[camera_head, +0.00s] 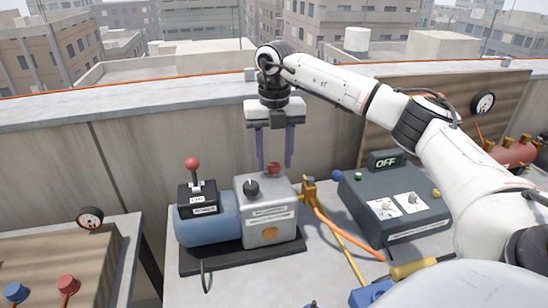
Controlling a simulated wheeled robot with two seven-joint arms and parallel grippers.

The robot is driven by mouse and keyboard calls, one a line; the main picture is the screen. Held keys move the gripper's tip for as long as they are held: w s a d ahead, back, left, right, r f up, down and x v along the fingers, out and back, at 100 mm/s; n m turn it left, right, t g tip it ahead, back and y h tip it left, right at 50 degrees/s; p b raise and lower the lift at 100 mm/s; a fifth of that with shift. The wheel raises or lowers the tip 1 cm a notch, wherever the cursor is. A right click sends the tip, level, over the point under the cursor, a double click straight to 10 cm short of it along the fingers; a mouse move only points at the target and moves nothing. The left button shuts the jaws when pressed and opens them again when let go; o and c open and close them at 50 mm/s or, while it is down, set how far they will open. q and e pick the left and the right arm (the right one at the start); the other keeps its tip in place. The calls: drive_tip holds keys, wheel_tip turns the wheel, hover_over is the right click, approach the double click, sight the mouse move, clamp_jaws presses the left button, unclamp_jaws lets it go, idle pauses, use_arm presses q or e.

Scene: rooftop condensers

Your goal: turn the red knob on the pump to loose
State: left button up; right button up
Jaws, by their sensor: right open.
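The pump (266,219) has a grey block and a blue motor on a black base, on the grey bench. A red knob (274,168) sits at the back right of the block's top. My right gripper (274,166) hangs fingers down over it, open. Its two purple fingers appear on either side of the knob. I cannot tell whether they are level with it or in front of or behind it. A black knob (251,188) also sits on the block. My left gripper is out of view.
A red-ball lever (192,164) stands on a switch box on the motor. A dark control box (395,205) with an "OFF" display is to the right. A brass fitting (309,190) with hoses lies between. A parapet wall runs behind.

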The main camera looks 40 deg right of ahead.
drive_tip(key=shift+f, duration=0.25)
drive_tip(key=c, duration=1)
drive_tip(key=shift+c, duration=0.2)
drive_tip(key=shift+n, duration=0.3)
drive_tip(key=n, duration=0.3)
drive_tip(key=shift+n, duration=0.3)
drive_tip(key=n, duration=0.4)
drive_tip(key=shift+n, duration=0.3)
drive_tip(key=n, duration=0.6)
drive_tip(key=shift+r, duration=0.1)
drive_tip(key=n, duration=0.6)
drive_tip(key=shift+n, duration=0.4)
